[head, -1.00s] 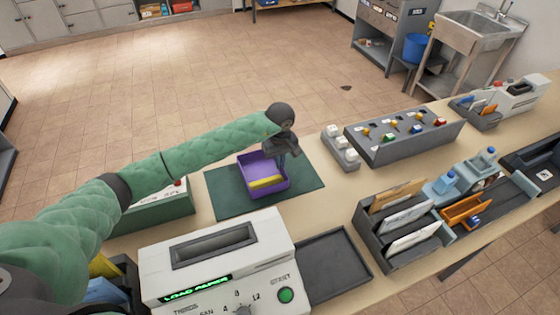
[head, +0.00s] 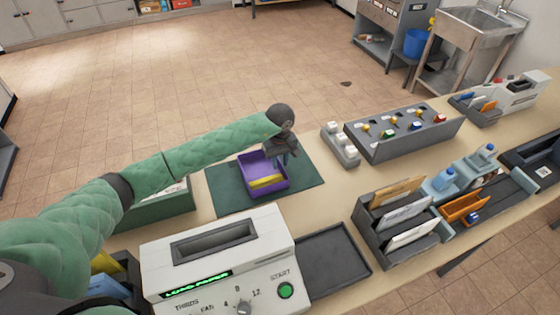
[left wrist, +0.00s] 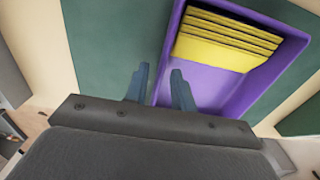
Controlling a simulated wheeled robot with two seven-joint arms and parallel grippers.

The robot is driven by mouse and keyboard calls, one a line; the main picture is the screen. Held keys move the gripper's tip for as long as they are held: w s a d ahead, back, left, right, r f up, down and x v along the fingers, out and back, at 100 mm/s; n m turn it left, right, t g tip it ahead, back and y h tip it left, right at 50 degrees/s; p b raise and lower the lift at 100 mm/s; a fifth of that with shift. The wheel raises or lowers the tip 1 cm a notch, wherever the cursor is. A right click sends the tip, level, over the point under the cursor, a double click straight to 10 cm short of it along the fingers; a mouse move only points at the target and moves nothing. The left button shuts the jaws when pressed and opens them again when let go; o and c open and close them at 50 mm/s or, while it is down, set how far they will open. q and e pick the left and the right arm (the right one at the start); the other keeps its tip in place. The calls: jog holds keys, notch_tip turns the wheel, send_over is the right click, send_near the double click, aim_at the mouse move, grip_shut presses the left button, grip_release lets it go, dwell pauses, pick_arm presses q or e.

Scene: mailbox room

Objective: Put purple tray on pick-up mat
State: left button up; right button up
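The purple tray (head: 247,183) lies on the dark green mat (head: 228,190), near its middle, and holds several yellow pieces (head: 268,181). The tray (left wrist: 225,90) and its yellow stack (left wrist: 228,42) also show in the left wrist view, with the green mat (left wrist: 105,50) beside and under it. My left gripper (head: 284,157) is at the tray's far right end. In the left wrist view its two fingers (left wrist: 160,88) stand apart, one on each side of a tray wall, with some gap visible. The fingers hide part of that wall. My right gripper is not in view.
A white machine (head: 215,262) with a green start button stands in front of the mat, with a dark flat tray (head: 332,262) beside it. A green box (head: 160,208) stands left. A grey stamp rack (head: 400,132), white blocks (head: 341,147) and an envelope sorter (head: 398,232) stand right.

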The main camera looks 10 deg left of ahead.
pick_arm(q)
jog(key=shift+r, duration=0.1)
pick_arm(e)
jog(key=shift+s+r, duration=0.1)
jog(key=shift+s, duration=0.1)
